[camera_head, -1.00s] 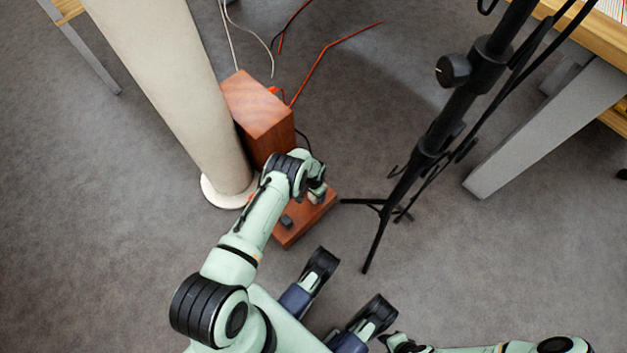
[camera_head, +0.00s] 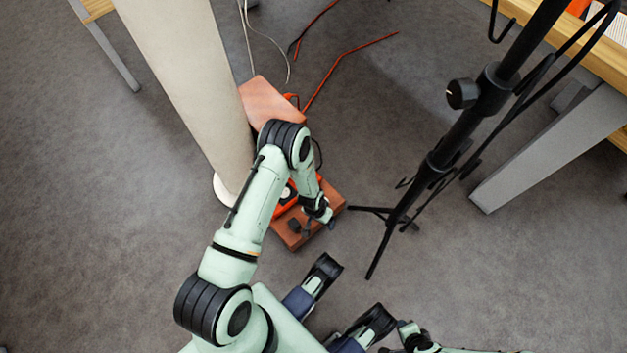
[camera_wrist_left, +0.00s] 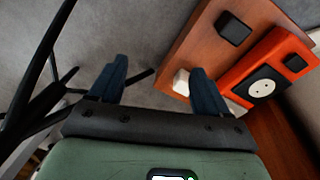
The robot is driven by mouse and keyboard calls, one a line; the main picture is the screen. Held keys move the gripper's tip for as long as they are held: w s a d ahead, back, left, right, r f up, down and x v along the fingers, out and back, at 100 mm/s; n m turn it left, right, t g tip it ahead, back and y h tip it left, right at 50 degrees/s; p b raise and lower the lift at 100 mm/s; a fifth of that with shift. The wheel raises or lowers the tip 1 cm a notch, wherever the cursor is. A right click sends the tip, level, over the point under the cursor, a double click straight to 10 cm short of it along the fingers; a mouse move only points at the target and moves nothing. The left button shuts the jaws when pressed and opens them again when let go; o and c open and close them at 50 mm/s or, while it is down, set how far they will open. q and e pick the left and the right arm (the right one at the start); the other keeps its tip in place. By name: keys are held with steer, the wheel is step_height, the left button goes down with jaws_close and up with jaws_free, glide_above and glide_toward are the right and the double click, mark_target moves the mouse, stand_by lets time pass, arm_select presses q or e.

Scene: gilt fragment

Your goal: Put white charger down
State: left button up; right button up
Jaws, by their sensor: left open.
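The white charger (camera_wrist_left: 181,82) is a small white block at the edge of the reddish-brown wooden board (camera_wrist_left: 192,46) in the left wrist view. My left gripper (camera_wrist_left: 157,84) is open. The charger lies between its fingers, close beside the right finger, and is not gripped. In the head view my left gripper (camera_head: 325,217) is over the right side of the wooden base (camera_head: 288,240); the charger cannot be made out there. The end of my right arm (camera_head: 410,335) shows at the bottom edge; its finger state is unclear.
A black block (camera_wrist_left: 232,28) sits on the board beside an orange socket strip (camera_wrist_left: 268,66) with a white round socket (camera_wrist_left: 262,88). A cream column (camera_head: 190,80) stands left. A black tripod stand (camera_head: 440,150) stands close on the right. Grey floor (camera_head: 110,250) is clear at left.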

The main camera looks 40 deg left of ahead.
arm_select(q)
steer(key=s+d+r+n, duration=0.2)
steer(key=s+d+r, duration=0.4)
steer(key=s, duration=0.4)
steer(key=shift+s+r+n+t+h, duration=0.2)
steer(key=shift+r+n+t+h, duration=0.15)
steer(key=shift+r, duration=0.25)
